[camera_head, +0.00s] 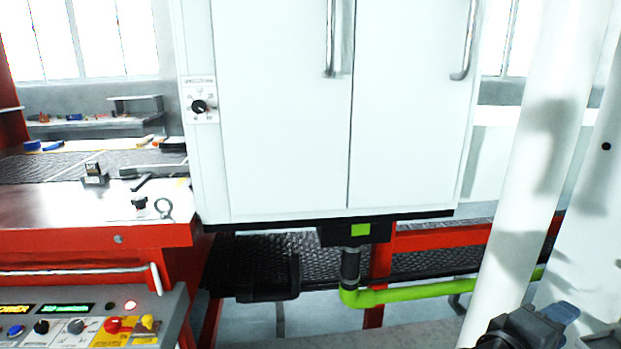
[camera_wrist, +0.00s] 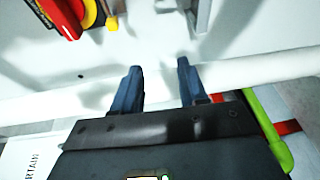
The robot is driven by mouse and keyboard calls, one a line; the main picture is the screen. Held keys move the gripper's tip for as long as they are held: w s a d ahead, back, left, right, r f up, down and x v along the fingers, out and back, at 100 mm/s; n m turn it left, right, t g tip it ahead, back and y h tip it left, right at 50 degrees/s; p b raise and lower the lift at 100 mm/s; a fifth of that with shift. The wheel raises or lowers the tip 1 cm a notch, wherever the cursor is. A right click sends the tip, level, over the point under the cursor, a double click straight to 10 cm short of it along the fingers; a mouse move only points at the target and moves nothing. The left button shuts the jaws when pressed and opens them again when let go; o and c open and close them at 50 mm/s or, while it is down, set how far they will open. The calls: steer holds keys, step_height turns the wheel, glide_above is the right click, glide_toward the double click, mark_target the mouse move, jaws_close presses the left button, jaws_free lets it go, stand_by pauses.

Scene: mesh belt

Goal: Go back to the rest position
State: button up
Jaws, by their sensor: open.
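My gripper (camera_wrist: 157,88) shows in the wrist view with its two blue fingers apart and nothing between them. Beyond the fingertips lies a pale surface with a long white tube across it. In the head view only a dark and blue part of my gripper (camera_head: 562,312) shows at the lower right, beside my white arm links; most of it is hidden or out of frame.
A white two-door cabinet (camera_head: 280,110) stands over a black mesh belt (camera_head: 262,262). A red-framed table (camera_head: 90,215) and a control panel (camera_head: 85,325) are at left. A green pipe (camera_head: 410,295) runs below the cabinet toward my arm.

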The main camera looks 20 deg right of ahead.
steer(key=s+a+f+n+t+y, duration=0.35)
steer(key=a+f+t+y, duration=0.2)
steer(key=a+f, duration=0.25)
steer(key=s+a+f+n+t+y, duration=0.2)
steer(key=s+a+f+t+y, duration=0.2)
steer(key=a+f+t+y, duration=0.25)
steer(key=s+a+r+m+t+y, duration=0.2)
steer(key=s+a+r+m+y, duration=0.3)
steer(key=s+a+r, duration=0.4)
steer(key=s+m, duration=0.1)
steer(key=s, duration=0.3)
steer(key=shift+s, duration=0.35)
